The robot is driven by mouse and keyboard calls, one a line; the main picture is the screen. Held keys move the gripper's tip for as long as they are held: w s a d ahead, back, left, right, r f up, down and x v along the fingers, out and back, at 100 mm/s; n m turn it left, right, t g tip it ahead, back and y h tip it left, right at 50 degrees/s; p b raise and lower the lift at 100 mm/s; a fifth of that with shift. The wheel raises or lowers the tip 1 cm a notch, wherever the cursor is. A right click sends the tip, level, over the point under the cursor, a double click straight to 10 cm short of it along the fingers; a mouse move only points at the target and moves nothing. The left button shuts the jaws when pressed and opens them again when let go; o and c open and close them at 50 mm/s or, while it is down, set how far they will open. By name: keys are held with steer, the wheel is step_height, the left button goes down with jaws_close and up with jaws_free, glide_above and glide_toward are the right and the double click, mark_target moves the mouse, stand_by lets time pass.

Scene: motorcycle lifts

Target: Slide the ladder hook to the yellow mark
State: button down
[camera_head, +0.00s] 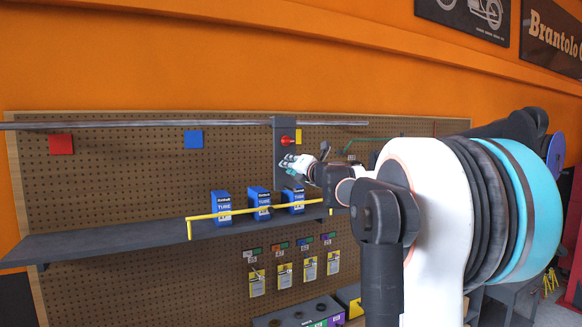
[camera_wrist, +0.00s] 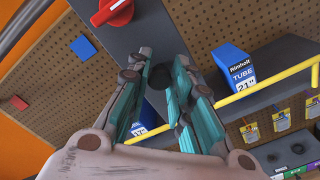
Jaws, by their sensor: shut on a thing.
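The ladder hook is a dark grey upright plate (camera_head: 279,140) hanging from the long metal rail (camera_head: 150,125), with a red knob (camera_head: 287,140) on its face. The yellow mark (camera_head: 298,136) is on the pegboard just at the plate's right edge and seems partly covered by it. My gripper (camera_head: 285,163) is at the plate's lower part, below the red knob. In the wrist view the teal-padded fingers (camera_wrist: 163,75) are closed around a dark round knob (camera_wrist: 159,78) on the grey plate (camera_wrist: 155,30); the red knob (camera_wrist: 112,12) is above.
A red mark (camera_head: 61,144) and a blue mark (camera_head: 194,139) are farther left on the pegboard. Below, a shelf (camera_head: 110,238) holds blue tube boxes (camera_head: 221,205) behind a yellow bar (camera_head: 205,215). The rail continues a little to the right of the plate.

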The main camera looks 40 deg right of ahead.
steer(key=s+d, duration=0.2)
steer(key=d, duration=0.7)
steer(key=s+d, duration=0.2)
steer(key=d, duration=0.8)
steer(key=shift+s+d, duration=0.15)
steer(key=shift+s, duration=0.15)
steer(key=c, duration=1.4)
jaws_free()
steer(key=shift+s, duration=0.1)
steer(key=v, duration=1.1)
steer(key=shift+s+f, duration=0.1)
steer(key=shift+s, duration=0.3)
